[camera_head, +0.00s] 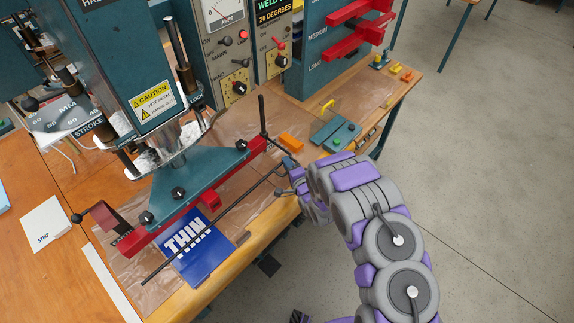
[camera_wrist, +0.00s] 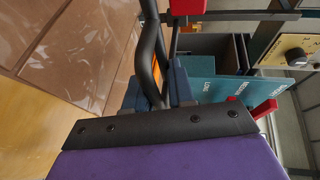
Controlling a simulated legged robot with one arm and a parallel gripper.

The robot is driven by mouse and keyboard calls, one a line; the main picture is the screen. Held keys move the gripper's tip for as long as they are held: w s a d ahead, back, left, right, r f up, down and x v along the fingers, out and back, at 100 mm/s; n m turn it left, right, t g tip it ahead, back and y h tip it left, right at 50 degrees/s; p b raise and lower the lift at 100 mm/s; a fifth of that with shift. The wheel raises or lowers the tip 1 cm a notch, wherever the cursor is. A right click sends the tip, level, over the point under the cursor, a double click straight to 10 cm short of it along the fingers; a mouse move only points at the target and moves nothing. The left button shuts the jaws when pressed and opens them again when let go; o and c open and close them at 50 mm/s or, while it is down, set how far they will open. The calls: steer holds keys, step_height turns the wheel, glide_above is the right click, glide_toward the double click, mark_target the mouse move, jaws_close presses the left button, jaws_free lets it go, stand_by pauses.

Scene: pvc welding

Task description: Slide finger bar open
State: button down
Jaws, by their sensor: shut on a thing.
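The finger bar (camera_head: 215,224) is a thin black rod. In the head view it runs diagonally along the front of the welder's red bar (camera_head: 190,209), apart from it, passing over a blue card marked THIN (camera_head: 190,262). My gripper (camera_head: 288,166) is at the bar's right end, by the black bent rod there. In the wrist view my gripper (camera_wrist: 158,92) has its dark blue fingers closed around a black curved rod (camera_wrist: 149,45). The exact grip point is partly hidden by the purple and black wrist part.
The teal press head (camera_head: 130,70) stands over the left side.

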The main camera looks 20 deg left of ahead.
step_height(320, 180, up, 16)
steer(key=p, duration=1)
steer(key=shift+d+f, duration=0.1)
steer(key=shift+f, duration=0.05)
steer(key=c, duration=1.2)
jaws_free()
steer(key=p+v, duration=0.4)
steer(key=v, duration=1.3)
steer(key=shift+d, duration=0.25)
